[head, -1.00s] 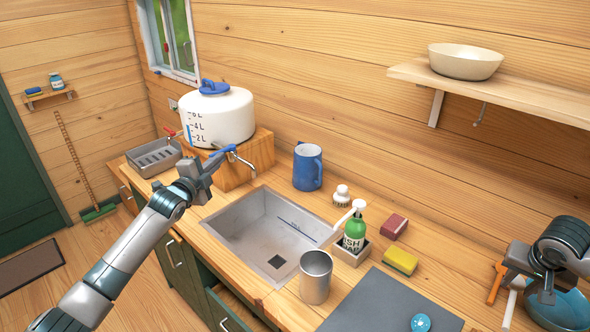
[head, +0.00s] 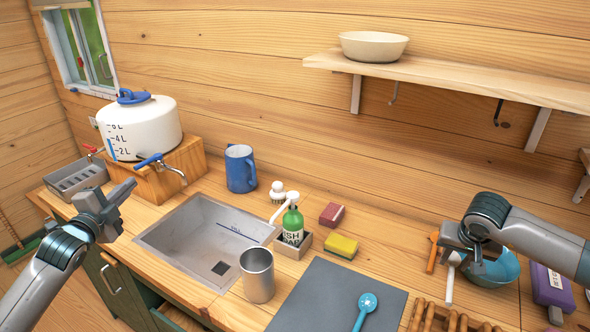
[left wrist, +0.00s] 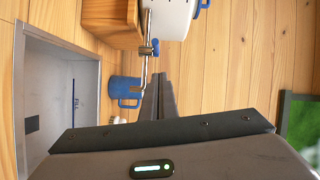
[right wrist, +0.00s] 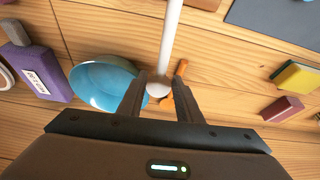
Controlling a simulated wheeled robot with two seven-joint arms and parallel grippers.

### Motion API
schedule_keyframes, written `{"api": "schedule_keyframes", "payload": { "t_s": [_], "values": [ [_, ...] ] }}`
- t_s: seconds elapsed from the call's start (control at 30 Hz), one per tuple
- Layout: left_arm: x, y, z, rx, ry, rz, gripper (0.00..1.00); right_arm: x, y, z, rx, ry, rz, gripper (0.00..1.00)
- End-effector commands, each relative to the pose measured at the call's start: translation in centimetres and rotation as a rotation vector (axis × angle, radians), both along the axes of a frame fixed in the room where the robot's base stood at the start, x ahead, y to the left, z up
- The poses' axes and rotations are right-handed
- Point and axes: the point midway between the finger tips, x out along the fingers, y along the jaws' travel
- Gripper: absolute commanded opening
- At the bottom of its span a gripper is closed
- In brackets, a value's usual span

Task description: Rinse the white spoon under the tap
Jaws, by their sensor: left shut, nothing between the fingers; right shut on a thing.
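The white spoon (head: 449,286) is in my right gripper (head: 462,262), beside the teal bowl (head: 503,268). In the right wrist view, its pale handle (right wrist: 169,40) runs away from the shut fingertips (right wrist: 158,88); parts of the spoon are hidden. The tap (head: 172,169) has a blue lever (head: 149,160) and comes from the white water tank (head: 140,128), over the sink's far left edge. No water stream shows. My left gripper (head: 126,190) is shut and empty, left of the sink (head: 190,245) and near the tap; its fingers (left wrist: 162,80) show together in the left wrist view.
A metal cup (head: 257,276) and soap bottle (head: 292,226) stand by the sink's right side. A blue jug (head: 240,168) stands behind it. A grey mat (head: 320,295) bears a blue spoon (head: 365,306). A yellow sponge (head: 341,246) lies behind the mat. A shelf (head: 450,78) hangs above.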

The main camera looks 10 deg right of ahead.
Motion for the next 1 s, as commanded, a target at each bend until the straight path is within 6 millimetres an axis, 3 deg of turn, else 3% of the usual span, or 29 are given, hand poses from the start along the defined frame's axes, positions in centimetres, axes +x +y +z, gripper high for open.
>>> {"api": "schedule_keyframes", "payload": {
  "t_s": [0.2,0.67,1.0],
  "values": [
    [-1.3,0.6,0.0,0.001,0.001,0.000,0.00,0.0,0.0,-0.6,0.000,0.000,0.000,0.11],
    [-1.4,0.6,0.1,0.000,0.001,0.000,0.00,0.0,0.0,-0.4,0.000,-0.001,0.000,0.11],
    [-1.4,0.6,0.4,0.001,0.001,0.000,0.00,0.1,0.0,2.4,-0.001,-0.003,-0.001,0.11]
  ]
}}
